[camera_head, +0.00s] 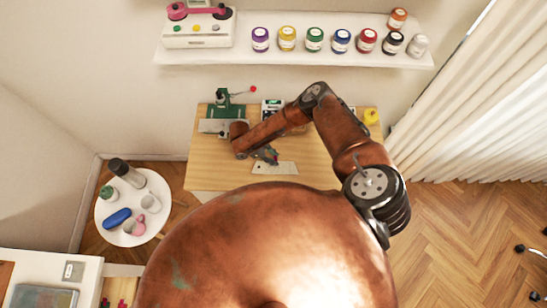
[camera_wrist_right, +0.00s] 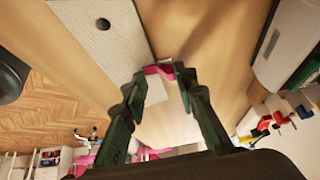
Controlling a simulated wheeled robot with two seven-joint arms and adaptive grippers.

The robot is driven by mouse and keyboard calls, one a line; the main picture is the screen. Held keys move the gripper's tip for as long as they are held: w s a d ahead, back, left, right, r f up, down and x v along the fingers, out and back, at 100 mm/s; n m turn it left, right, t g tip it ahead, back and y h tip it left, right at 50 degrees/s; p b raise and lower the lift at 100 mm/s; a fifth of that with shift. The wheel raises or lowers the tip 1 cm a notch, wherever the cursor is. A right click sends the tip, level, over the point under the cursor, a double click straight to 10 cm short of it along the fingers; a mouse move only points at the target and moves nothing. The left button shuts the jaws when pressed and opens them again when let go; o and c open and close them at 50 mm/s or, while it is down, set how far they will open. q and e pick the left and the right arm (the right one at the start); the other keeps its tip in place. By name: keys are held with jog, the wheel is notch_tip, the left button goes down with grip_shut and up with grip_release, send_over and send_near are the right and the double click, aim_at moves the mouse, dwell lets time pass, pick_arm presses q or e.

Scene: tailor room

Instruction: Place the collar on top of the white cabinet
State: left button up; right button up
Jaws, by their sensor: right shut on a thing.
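My right gripper (camera_head: 268,155) reaches low over the wooden table. In the right wrist view its dark green fingers (camera_wrist_right: 163,80) close on a small pink-red piece (camera_wrist_right: 158,69). I cannot tell for sure whether this piece is the collar. A pale, flat piece (camera_head: 277,168) lies on the table beside the gripper; in the right wrist view a textured pale piece with a dark round spot (camera_wrist_right: 85,35) lies close to one finger. A white cabinet-like top (camera_head: 88,276) shows at the lower left, apart from the gripper. My left gripper is out of view.
The wooden table (camera_head: 208,165) also holds a green item (camera_head: 225,108) and a yellow item (camera_head: 371,116). A wall shelf (camera_head: 300,55) with several jars is above. A round white side table (camera_head: 113,220) with bottles and cups stands left. Curtains hang right.

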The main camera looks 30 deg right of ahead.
jog(key=o, duration=0.4)
jog(key=shift+f, duration=0.1)
jog(key=shift+c, duration=0.2)
jog(key=o, duration=0.5)
jog(key=shift+r, duration=0.2)
jog(key=shift+w+a+r, duration=0.15)
jog(key=shift+r, duration=0.15)
jog(key=b+v, duration=0.2)
jog(key=v, duration=0.9)
jog(key=shift+a+b, duration=0.1)
jog(key=shift+b, duration=0.2)
